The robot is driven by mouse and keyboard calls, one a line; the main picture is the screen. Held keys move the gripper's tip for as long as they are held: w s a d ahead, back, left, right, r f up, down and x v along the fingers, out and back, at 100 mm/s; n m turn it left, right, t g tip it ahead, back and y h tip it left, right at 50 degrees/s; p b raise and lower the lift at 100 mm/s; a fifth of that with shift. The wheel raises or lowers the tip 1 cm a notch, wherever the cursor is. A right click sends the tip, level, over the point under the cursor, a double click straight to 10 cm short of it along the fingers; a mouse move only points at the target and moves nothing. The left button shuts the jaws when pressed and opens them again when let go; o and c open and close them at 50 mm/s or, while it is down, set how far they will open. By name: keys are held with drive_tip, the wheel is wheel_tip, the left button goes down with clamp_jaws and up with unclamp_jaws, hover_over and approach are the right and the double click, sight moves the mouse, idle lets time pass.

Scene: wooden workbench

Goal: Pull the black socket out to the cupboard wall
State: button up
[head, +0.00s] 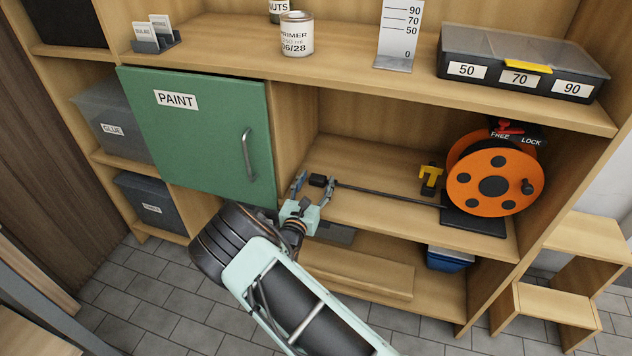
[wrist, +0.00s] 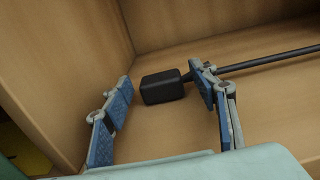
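The black socket (head: 318,180) lies on the middle shelf, at the left end of a black cable (head: 390,194) that runs right to the orange reel (head: 492,182). My gripper (head: 314,183) reaches in from the front with its fingers around the socket. In the wrist view the socket (wrist: 163,87) sits between the tips of my open gripper (wrist: 161,90), with visible gaps on both sides. The cable (wrist: 270,60) passes behind the right finger. The cupboard wall (head: 293,125) is left of the socket; the wrist view shows the wall (wrist: 65,60) with bare shelf between.
A yellow clip-like piece (head: 430,180) stands by the cable near the reel. A red lever (head: 507,127) with FREE and LOCK labels tops the reel. The green PAINT door (head: 200,130) is shut, left of the bay. The shelf behind the cable is clear.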

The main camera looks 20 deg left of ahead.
drive_tip(key=s, duration=1.2)
drive_tip(key=shift+a, duration=0.2)
